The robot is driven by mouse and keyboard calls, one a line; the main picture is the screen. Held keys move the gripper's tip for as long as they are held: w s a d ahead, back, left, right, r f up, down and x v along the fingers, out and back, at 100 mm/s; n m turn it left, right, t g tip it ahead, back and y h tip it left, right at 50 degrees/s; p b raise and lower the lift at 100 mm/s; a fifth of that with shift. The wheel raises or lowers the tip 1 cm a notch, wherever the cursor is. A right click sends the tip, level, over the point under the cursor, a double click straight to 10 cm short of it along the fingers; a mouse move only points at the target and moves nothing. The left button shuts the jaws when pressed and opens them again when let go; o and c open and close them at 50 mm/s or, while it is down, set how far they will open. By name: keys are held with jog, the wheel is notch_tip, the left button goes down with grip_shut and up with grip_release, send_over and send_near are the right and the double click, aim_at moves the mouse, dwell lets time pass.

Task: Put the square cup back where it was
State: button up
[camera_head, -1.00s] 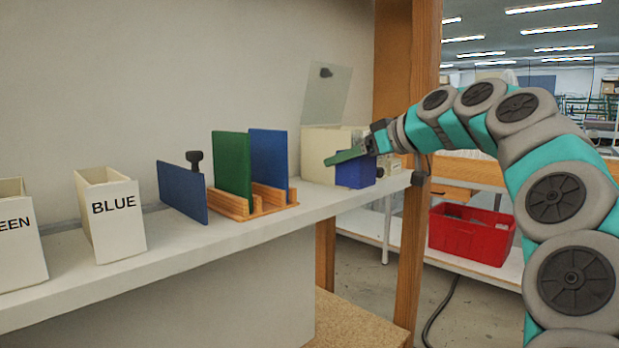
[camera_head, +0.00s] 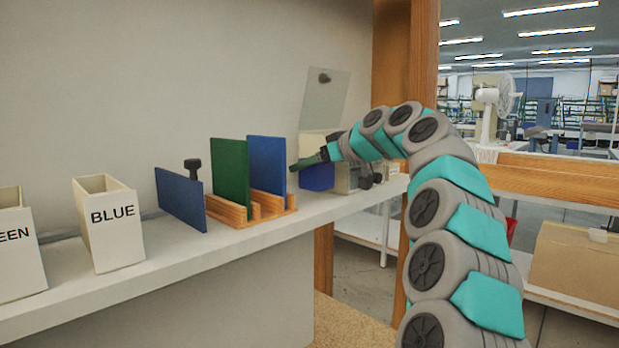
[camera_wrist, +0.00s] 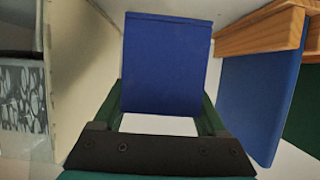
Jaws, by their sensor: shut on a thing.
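The square cup (camera_head: 317,177) is blue, and it hangs from my gripper (camera_head: 308,161) over the shelf's right part, just right of the wooden rack. In the wrist view the cup (camera_wrist: 168,62) fills the space between the two green fingers, and my gripper (camera_wrist: 166,108) is shut on it. Its flat blue side faces the wrist camera. I cannot tell whether its base touches the shelf.
A wooden rack (camera_head: 240,213) holds a green and a blue panel upright. Another blue panel (camera_head: 181,199) stands left of it. White bins labelled BLUE (camera_head: 113,240) and GREEN, partly cut off (camera_head: 20,255), are further left. A pale box (camera_head: 313,146) with a clear raised plate (camera_head: 324,97) is behind the cup.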

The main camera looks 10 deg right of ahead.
aim_at(309, 177)
jog(key=shift+f, duration=1.45)
jog(key=shift+f+b, duration=0.15)
jog(key=shift+b, duration=0.15)
jog(key=o, duration=1.3)
jog(key=shift+r, duration=0.2)
jog(key=v, duration=1.2)
jog(key=shift+f, duration=0.15)
